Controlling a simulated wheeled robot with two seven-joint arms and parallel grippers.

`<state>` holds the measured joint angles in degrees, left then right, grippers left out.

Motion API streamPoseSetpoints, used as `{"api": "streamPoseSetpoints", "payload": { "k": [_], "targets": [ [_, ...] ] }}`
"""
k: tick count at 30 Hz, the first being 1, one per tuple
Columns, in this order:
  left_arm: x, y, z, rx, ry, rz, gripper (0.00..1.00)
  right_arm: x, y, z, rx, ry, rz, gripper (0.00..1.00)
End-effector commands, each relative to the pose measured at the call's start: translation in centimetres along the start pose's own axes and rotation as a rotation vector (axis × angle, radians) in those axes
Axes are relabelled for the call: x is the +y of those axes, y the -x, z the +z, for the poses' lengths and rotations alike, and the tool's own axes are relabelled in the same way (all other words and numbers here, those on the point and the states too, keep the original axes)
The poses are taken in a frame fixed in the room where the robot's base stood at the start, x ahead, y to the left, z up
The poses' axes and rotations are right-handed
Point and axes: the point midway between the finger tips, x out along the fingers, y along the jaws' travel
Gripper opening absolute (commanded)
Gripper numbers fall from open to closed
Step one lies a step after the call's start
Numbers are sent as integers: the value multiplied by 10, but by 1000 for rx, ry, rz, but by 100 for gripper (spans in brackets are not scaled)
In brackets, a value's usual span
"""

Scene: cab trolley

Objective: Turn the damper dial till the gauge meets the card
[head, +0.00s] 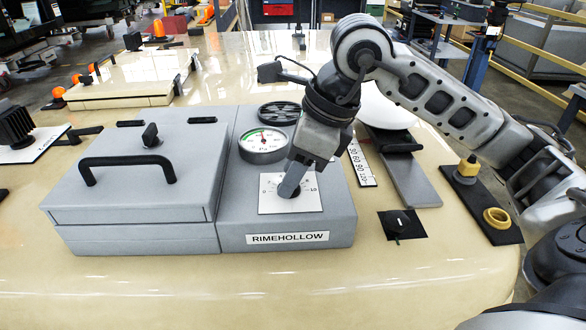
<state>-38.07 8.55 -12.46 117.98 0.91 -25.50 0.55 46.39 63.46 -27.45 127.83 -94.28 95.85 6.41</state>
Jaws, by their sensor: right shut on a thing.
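The damper dial (296,193) sits on a white scale plate (308,204) on the grey RIMEHOLLOW unit. My right gripper (290,186) reaches down from above and is shut on the dial, hiding most of the knob and part of its scale. The round gauge (263,144) stands behind and left of the dial; its needle points roughly upward, near small coloured marks on the white face. Its exact reading is too small to tell. A white card with printed numbers (361,163) lies just right of the unit. My left gripper is not in view.
A grey lidded box with a black handle (128,162) adjoins the unit on the left. A black round vent (279,112) is behind the gauge. A small black switch plate (402,225) and a tray with yellow parts (482,205) lie right. The front table is clear.

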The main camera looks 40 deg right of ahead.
Motion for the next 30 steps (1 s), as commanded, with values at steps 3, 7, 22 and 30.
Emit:
{"api": "streamPoseSetpoints", "payload": {
  "k": [3,7,22,30],
  "targets": [
    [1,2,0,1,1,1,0,0,1,0,-2,1,-2,49],
    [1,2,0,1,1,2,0,0,1,0,-1,1,-1,60],
    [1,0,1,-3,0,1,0,-2,43,1,-5,1,-7,60],
    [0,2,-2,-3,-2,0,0,-1,110,1,-7,1,-6,60]
  ]
}}
